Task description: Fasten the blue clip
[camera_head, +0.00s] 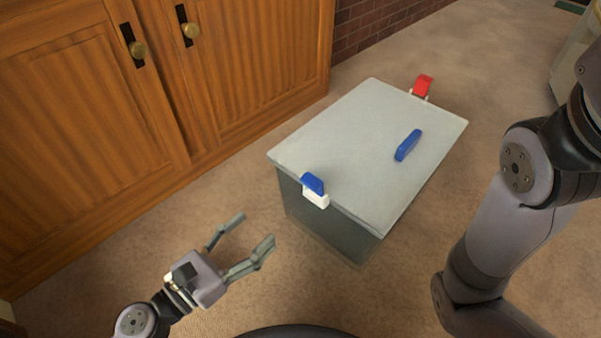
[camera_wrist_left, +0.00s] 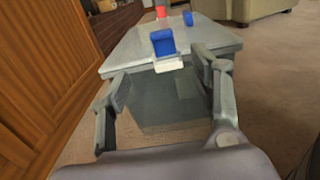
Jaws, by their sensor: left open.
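A grey box with a flat, pale lid (camera_head: 345,135) stands on the floor. A blue clip (camera_head: 313,183) with a white lower part sits at the lid's near left edge, its blue flap raised. The clip also shows in the left wrist view (camera_wrist_left: 163,43), beyond and above my fingers. A blue handle (camera_head: 408,145) is on top of the lid. A red clip (camera_head: 422,86) is at the far edge. My left gripper (camera_head: 252,232) is open and empty, short of the box's near side and lower than the clip. My right gripper is not in view; only its arm shows.
Wooden cabinet doors (camera_head: 75,120) with brass knobs stand on the left, close beside the box. Carpet (camera_head: 130,270) is clear around the box's near side. A brick wall (camera_head: 375,22) is behind. My right arm fills the right side.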

